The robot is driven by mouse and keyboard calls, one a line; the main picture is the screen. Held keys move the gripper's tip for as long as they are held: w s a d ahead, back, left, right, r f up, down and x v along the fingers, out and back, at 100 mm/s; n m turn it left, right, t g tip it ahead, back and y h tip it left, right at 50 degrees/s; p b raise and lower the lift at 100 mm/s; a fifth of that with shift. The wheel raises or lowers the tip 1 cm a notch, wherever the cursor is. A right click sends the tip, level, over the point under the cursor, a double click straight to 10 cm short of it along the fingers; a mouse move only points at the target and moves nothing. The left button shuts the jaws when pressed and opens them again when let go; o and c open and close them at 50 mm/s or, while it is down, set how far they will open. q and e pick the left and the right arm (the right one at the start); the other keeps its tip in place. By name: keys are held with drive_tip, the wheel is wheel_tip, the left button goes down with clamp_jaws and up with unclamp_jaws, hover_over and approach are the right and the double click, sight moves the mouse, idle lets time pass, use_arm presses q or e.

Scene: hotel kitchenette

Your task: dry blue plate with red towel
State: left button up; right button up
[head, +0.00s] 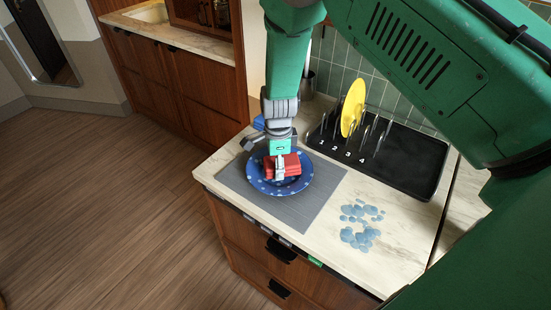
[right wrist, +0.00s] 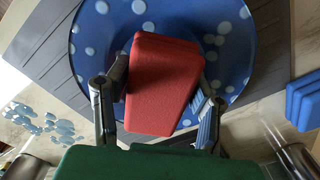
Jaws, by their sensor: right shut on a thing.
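The blue plate (head: 258,183) lies flat on a grey mat at the left of the counter. It also shows in the right wrist view (right wrist: 95,50), with pale blue spots on its surface. The red towel (head: 292,161) is a folded block over the plate. It fills the middle of the right wrist view (right wrist: 165,75). My right gripper (head: 280,172) points down over the plate, its two fingers (right wrist: 162,84) closed on both sides of the towel. Whether the towel touches the plate is hard to tell. My left gripper is not in view.
A black rack (head: 408,165) with numbered slots stands behind, holding an upright yellow plate (head: 353,105). Pale blue drops (head: 361,224) lie on the counter (head: 395,260) right of the mat (head: 325,190). A blue block (right wrist: 304,100) sits beyond the mat.

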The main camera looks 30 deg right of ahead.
drive_tip(key=shift+s+a+f, duration=0.1)
drive_tip(key=shift+s+a, duration=0.1)
drive_tip(key=shift+s, duration=0.3)
drive_tip(key=shift+s+a, duration=0.2)
drive_tip(key=shift+s, duration=0.25)
wheel_tip(320, 180, up, 8)
drive_tip(key=shift+w+f, duration=0.1)
drive_tip(key=shift+f, duration=0.15)
drive_tip(key=shift+r, duration=0.6)
